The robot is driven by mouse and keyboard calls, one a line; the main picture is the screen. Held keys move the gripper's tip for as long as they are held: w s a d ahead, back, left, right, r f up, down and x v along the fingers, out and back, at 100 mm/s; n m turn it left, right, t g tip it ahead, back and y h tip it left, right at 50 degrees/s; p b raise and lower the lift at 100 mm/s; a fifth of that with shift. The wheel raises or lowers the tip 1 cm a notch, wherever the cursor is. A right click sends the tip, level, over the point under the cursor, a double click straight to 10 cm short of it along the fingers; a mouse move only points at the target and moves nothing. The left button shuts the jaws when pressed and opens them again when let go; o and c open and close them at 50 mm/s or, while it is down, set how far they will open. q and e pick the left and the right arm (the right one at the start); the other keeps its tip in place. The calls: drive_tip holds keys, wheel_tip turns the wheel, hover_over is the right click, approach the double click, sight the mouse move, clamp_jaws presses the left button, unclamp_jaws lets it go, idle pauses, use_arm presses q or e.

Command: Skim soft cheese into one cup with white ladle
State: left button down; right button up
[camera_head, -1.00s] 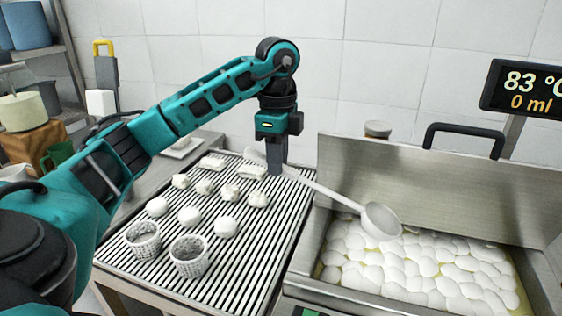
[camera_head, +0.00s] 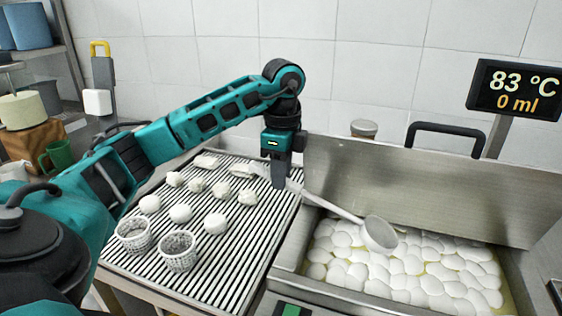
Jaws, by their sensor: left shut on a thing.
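My left gripper (camera_head: 279,178) is shut on the handle of the white ladle (camera_head: 335,208), above the right part of the slatted rack. The ladle's bowl (camera_head: 380,235) hangs over the left part of the vat (camera_head: 286,283), at or just above the white soft cheese (camera_head: 440,270); I cannot tell whether it touches. The cheese lies as many lumps in yellowish liquid. Two white perforated cups stand at the rack's front left: the left cup (camera_head: 133,236) and the right cup (camera_head: 178,252). The right cup looks empty. My right gripper is out of view.
The slatted rack (camera_head: 235,285) holds several white cheese lumps (camera_head: 180,213) behind the cups. The vat's raised lid (camera_head: 420,190) with a black handle stands behind the cheese. A display (camera_head: 515,92) reads 83 °C and 0 ml. A green mug (camera_head: 58,155) is at far left.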

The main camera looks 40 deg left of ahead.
use_arm(q)
wheel_tip(320, 180, down, 11)
drive_tip(key=b, duration=0.2)
drive_tip(key=shift+f+b, duration=0.2)
drive_tip(key=shift+b, duration=0.15)
drive_tip(key=shift+r, duration=0.1)
idle(1.1)
drive_tip(key=shift+r+t+h+p, duration=0.2)
drive_tip(key=shift+r+h+p, duration=0.4)
drive_tip(key=shift+r, duration=3.2)
drive_tip(key=shift+r+t+h+p, duration=0.2)
drive_tip(key=shift+r+h+p, duration=0.4)
drive_tip(key=shift+r, duration=3.2)
